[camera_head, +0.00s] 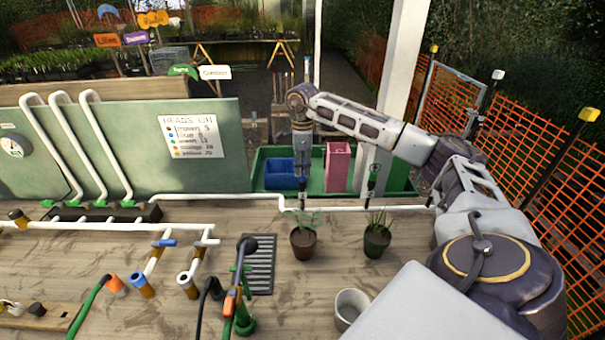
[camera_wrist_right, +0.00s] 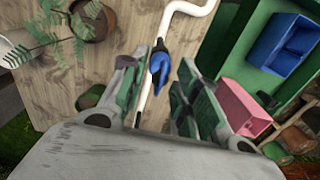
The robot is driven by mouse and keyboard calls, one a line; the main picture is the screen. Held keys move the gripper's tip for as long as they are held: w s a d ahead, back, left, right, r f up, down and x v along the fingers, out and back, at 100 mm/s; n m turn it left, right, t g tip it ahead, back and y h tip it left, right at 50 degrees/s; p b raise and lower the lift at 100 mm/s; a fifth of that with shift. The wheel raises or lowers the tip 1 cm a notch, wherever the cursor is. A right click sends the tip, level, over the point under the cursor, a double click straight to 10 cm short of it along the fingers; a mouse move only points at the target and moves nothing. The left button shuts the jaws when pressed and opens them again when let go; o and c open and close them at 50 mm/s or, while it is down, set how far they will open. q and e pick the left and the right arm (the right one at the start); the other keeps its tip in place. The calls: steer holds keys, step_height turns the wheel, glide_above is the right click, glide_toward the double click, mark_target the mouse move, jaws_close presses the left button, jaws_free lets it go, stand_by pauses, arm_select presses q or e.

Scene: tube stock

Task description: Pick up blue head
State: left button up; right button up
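The blue head (camera_wrist_right: 160,66) shows in the right wrist view as a small dark-blue piece at a white pipe. It lies between the two finger pads of my right gripper (camera_wrist_right: 157,92), with gaps beside it, so the gripper looks open around it. In the head view my right gripper (camera_head: 302,185) points down at the back edge of the table, behind a potted seedling. There the fingers hide most of the blue head. Whether a pad touches it I cannot tell. My left gripper is not in view.
Two potted plants (camera_head: 304,242) (camera_head: 377,240) stand close in front of the right gripper. A blue tub (camera_head: 280,174) and a pink bin (camera_head: 338,167) stand in a green tray behind. White pipes (camera_head: 110,227) cross the table's left. An empty pot (camera_head: 351,306) stands front right.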

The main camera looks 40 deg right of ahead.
steer(key=shift+f, duration=0.2)
stand_by(0.3)
jaws_close()
